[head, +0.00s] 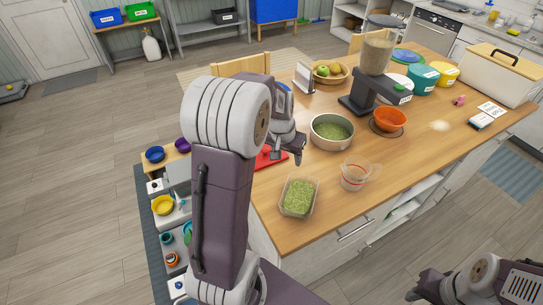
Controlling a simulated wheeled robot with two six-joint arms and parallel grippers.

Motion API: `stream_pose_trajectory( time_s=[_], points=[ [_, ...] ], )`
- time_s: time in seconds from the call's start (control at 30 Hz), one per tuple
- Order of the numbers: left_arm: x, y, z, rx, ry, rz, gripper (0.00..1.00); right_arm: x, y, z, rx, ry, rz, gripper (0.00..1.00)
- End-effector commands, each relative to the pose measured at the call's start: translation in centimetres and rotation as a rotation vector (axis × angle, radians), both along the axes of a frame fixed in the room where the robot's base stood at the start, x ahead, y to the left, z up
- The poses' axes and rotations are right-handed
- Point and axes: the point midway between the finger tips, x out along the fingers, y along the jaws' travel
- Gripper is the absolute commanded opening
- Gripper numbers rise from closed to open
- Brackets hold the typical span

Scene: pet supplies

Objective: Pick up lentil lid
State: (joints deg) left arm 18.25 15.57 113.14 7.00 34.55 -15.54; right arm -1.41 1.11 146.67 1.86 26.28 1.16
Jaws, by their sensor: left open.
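A flat red piece (266,158), which looks like the lid, lies on the wooden table near its left edge, partly hidden by my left arm. My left gripper (287,156) is open with its fingers pointing down over the right part of this red piece. I cannot tell whether they touch it. A clear rectangular container of green lentils (299,197) stands uncovered in front of it, near the table edge. My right gripper (424,291) is low at the bottom right, away from the table, and its fingers are unclear.
A pot with green contents (332,132) stands just right of my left gripper. A clear measuring cup (354,174) is right of the lentil container. A scale with a tall container (376,92), an orange bowl (390,119) and a fruit bowl (329,72) stand farther back.

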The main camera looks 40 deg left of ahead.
Motion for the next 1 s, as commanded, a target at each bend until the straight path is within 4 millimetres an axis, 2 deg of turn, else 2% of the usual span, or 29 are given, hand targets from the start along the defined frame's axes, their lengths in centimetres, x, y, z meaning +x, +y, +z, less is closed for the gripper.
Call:
stream_pose_trajectory(
  time_s=[0.03, 0.1, 0.2, 0.3, 0.47, 0.7, 0.87, 1.0],
  points=[
    [0.9, 2.3, -1.2, 0.005, -0.014, 0.036, 0.52, 0.0, 0.0, -1.4, 0.000, 0.000, 0.000, 0.38],
    [1.9, 5.4, -1.6, 0.012, -0.038, 0.078, 0.52, 0.0, 0.0, -2.3, 0.000, 0.000, 0.000, 0.38],
    [2.7, 9.5, -2.1, 0.023, -0.063, 0.132, 0.52, 0.0, 0.0, -3.4, 0.000, 0.000, 0.000, 0.38],
    [3.0, 12.3, -2.2, 0.033, -0.081, 0.167, 0.52, 0.0, 0.0, -3.9, 0.000, 0.000, 0.000, 0.38],
    [3.2, 13.0, -2.2, 0.035, -0.084, 0.174, 0.52, 0.0, 0.0, -3.6, 0.000, 0.000, 0.000, 0.38],
    [4.4, 13.2, -5.3, 0.034, -0.082, 0.172, 0.52, 0.0, 0.0, -3.3, 0.000, 0.000, 0.000, 0.38],
    [4.6, 13.3, -5.8, 0.035, -0.084, 0.172, 0.52, 0.0, 0.0, -3.2, 0.000, 0.000, 0.000, 0.38],
    [5.6, 13.4, -8.1, 0.034, -0.080, 0.171, 0.52, 0.0, 0.0, -2.6, 0.000, 0.000, 0.000, 0.38]
  ],
)
